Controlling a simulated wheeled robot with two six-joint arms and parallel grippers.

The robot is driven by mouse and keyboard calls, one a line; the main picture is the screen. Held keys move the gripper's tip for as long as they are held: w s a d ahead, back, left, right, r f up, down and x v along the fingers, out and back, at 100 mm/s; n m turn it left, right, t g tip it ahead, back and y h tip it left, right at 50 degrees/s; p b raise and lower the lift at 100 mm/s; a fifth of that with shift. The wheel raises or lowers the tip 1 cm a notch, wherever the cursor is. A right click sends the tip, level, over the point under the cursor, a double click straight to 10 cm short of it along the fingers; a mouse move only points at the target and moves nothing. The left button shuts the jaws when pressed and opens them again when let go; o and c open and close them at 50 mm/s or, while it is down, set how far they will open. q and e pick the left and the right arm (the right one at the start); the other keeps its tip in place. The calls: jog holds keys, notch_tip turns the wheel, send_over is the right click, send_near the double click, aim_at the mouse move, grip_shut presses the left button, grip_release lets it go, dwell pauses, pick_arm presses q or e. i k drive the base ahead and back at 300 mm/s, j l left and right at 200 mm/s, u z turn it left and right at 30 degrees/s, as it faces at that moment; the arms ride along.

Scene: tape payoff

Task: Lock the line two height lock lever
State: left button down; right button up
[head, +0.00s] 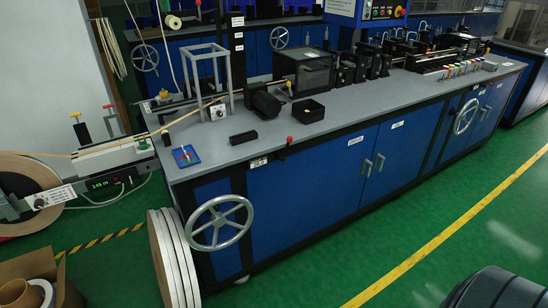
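A small lever with a red knob (289,139) stands at the front edge of the near bench, above a large grey handwheel (219,223). It looks like a height lock lever. A small white label (258,162) is on the bench edge to its left, but its text is too small to read. I cannot tell from this view whether the lever is locked. Neither of my grippers is in view.
The blue bench (340,195) has a black tray (308,111) and machine units on top. Large reels (172,260) lean at its left end, near a cardboard box (50,280). A tape payoff unit (105,160) stands left.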

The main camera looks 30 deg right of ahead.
aim_at(282, 158)
jog(key=z, duration=0.9)
